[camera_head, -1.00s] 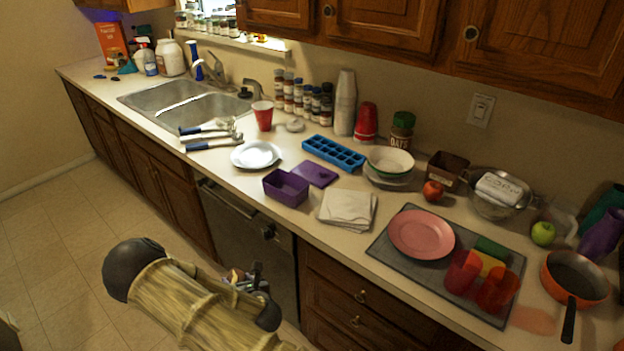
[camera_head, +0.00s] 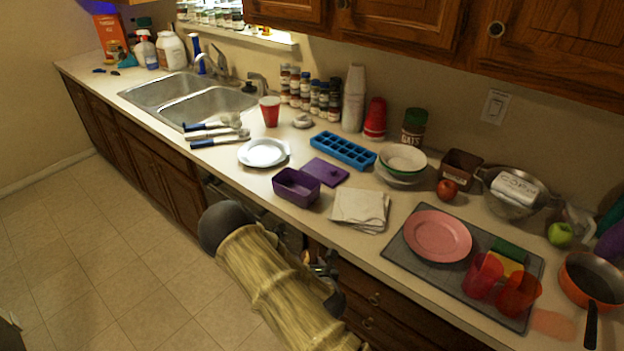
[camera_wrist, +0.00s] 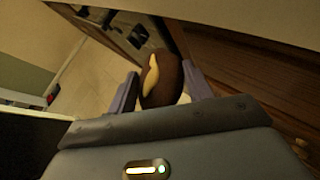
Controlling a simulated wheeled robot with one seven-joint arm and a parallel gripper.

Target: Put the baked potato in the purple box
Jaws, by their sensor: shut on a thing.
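The purple box (camera_head: 297,190) sits open on the counter near its front edge, with its purple lid (camera_head: 325,171) lying flat behind it to the right. My gripper (camera_wrist: 160,85) is shut on the baked potato (camera_wrist: 163,88), brown with a pale yellow split, in the wrist view. In the head view my gripper (camera_head: 325,268) is mostly hidden behind my arm, in front of the drawers and below the counter edge. The inside of the box looks empty.
White napkins (camera_head: 361,209) lie right of the box, and a white plate (camera_head: 263,153) lies left of it. A blue ice tray (camera_head: 344,150) is behind. A grey mat (camera_head: 403,254) with a pink plate (camera_head: 438,236) lies right. The counter's front edge (camera_head: 335,232) is between my gripper and the box.

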